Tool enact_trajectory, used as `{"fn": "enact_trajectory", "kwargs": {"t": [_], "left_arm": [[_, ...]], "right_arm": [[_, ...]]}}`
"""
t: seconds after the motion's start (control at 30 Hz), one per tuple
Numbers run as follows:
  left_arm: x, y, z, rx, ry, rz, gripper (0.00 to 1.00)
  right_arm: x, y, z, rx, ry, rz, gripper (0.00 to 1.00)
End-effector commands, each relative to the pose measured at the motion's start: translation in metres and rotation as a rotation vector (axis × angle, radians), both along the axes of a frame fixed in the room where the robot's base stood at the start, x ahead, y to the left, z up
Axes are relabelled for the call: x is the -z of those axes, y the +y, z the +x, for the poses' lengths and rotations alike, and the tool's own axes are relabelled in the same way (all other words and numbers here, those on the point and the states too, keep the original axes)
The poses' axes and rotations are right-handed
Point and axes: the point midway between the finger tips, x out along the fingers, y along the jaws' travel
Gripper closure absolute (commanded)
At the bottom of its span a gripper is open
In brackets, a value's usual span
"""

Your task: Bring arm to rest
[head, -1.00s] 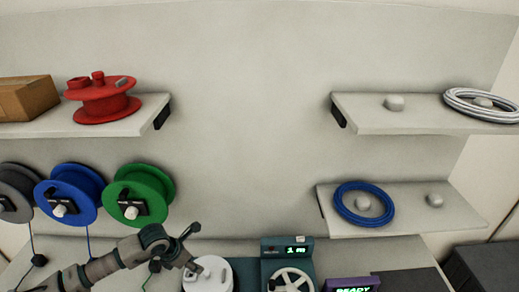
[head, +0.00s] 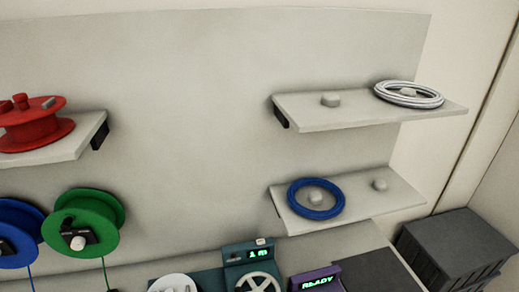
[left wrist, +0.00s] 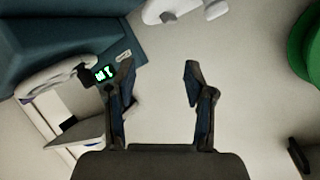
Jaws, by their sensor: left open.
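My left gripper (left wrist: 158,92) shows in the left wrist view with its two fingers spread apart and nothing between them. Beyond the fingers is a plain pale surface. The left arm is outside the head view. My right gripper is in neither view.
A teal machine (head: 242,262) with a green display stands at the bottom of the head view beside a box reading READY (head: 318,281). Green (head: 85,215), blue (head: 20,228) and red (head: 30,125) spools are at left. Shelves at right hold a blue coil (head: 316,212) and white coil (head: 410,101).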

Motion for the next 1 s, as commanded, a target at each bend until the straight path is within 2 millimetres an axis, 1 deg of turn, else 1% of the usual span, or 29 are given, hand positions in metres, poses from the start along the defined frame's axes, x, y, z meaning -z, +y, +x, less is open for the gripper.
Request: {"fn": "enact_trajectory", "kwargs": {"t": [0.03, 0.1, 0.17, 0.2, 0.27, 0.3, 0.47, 0.5, 0.6, 0.67, 0.7, 0.77, 0.8, 0.87, 0.9, 0.97, 1.0], "left_arm": [[0.026, 0.004, -0.022, -0.048, 0.121, -0.055, 0.46], [0.056, 0.006, -0.051, -0.097, 0.267, -0.113, 0.46], [0.075, 0.007, -0.075, -0.130, 0.377, -0.156, 0.46], [0.086, 0.006, -0.091, -0.148, 0.443, -0.182, 0.46], [0.100, 0.004, -0.114, -0.173, 0.537, -0.217, 0.46], [0.108, 0.002, -0.129, -0.187, 0.599, -0.238, 0.46], [0.131, -0.006, -0.189, -0.231, 0.823, -0.318, 0.46], [0.143, -0.007, -0.191, -0.235, 0.847, -0.321, 0.46], [0.181, -0.008, -0.181, -0.234, 0.856, -0.314, 0.46], [0.204, -0.008, -0.178, -0.235, 0.864, -0.312, 0.46], [0.220, -0.009, -0.177, -0.235, 0.869, -0.310, 0.46], [0.245, -0.009, -0.176, -0.235, 0.879, -0.308, 0.46], [0.263, -0.009, -0.177, -0.236, 0.887, -0.306, 0.46], [0.293, -0.009, -0.180, -0.236, 0.898, -0.304, 0.46], [0.314, -0.009, -0.183, -0.236, 0.907, -0.301, 0.46], [0.349, -0.008, -0.191, -0.237, 0.922, -0.296, 0.46], [0.374, -0.008, -0.199, -0.238, 0.933, -0.293, 0.46]], "right_arm": [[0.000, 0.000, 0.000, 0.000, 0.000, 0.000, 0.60], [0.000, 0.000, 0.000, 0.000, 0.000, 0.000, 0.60], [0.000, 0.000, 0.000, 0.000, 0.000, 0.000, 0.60], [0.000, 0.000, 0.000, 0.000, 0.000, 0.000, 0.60], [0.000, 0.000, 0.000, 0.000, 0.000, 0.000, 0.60], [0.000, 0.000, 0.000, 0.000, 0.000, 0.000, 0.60], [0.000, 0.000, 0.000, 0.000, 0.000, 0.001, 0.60], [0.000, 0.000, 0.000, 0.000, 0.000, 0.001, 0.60], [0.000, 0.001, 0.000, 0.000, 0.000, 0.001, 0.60], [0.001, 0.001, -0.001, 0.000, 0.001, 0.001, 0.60], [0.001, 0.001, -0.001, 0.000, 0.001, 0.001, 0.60], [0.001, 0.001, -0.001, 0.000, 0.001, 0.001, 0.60], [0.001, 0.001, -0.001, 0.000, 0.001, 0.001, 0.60], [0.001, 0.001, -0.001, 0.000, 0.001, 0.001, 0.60], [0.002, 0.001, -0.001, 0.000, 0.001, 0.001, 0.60], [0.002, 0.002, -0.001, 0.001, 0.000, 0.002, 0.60], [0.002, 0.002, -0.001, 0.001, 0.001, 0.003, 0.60]]}}
